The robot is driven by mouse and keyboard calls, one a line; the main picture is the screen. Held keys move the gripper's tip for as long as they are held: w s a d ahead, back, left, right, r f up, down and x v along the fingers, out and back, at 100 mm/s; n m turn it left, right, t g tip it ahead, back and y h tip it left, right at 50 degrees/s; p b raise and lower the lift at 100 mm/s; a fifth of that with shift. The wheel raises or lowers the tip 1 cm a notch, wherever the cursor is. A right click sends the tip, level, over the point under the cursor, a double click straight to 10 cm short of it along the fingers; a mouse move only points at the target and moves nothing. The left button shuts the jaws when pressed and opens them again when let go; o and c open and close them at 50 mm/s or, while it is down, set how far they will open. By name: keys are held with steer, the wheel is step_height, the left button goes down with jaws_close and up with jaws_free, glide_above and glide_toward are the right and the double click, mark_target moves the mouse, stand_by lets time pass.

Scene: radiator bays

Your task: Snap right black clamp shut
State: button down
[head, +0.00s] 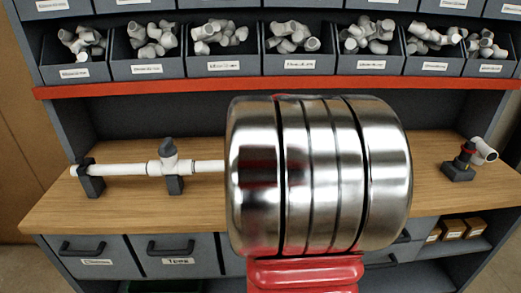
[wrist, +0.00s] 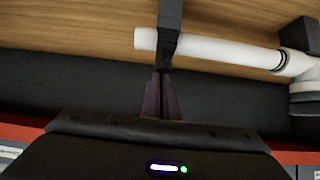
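In the wrist view, a black clamp (wrist: 170,20) crosses the white pipe (wrist: 225,48) near the pipe's left end. My gripper (wrist: 163,74) has its dark fingers together with nothing visible between them. Its fingertips overlap the near end of the clamp; I cannot tell if they touch. Whether the clamp is open or shut is unclear. In the head view, the white pipe (head: 125,170) lies in a black clamp (head: 91,180) at the left and runs through a grey-capped tee (head: 170,155). Its right part, this clamp and my gripper are hidden behind my metal arm.
A black fixture (head: 460,165) with a red part and a white elbow (head: 484,150) stands at the bench's right. A red-edged shelf (head: 125,88) with bins of fittings hangs above the wooden bench (head: 130,208). Bare wood lies in front of the pipe.

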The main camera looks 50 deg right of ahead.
steer(key=shift+w+f, duration=0.15)
steer(key=shift+f, duration=0.35)
steer(key=shift+r, duration=0.25)
step_height(320, 180, up, 4)
steer(key=shift+w+d+r, duration=0.1)
steer(key=shift+d+r, duration=0.05)
steer(key=shift+r, duration=0.05)
steer(key=s+a+r, duration=0.3)
steer(key=s+a, duration=0.3)
steer(key=a, duration=0.1)
steer(key=shift+s, duration=0.2)
stand_by(0.4)
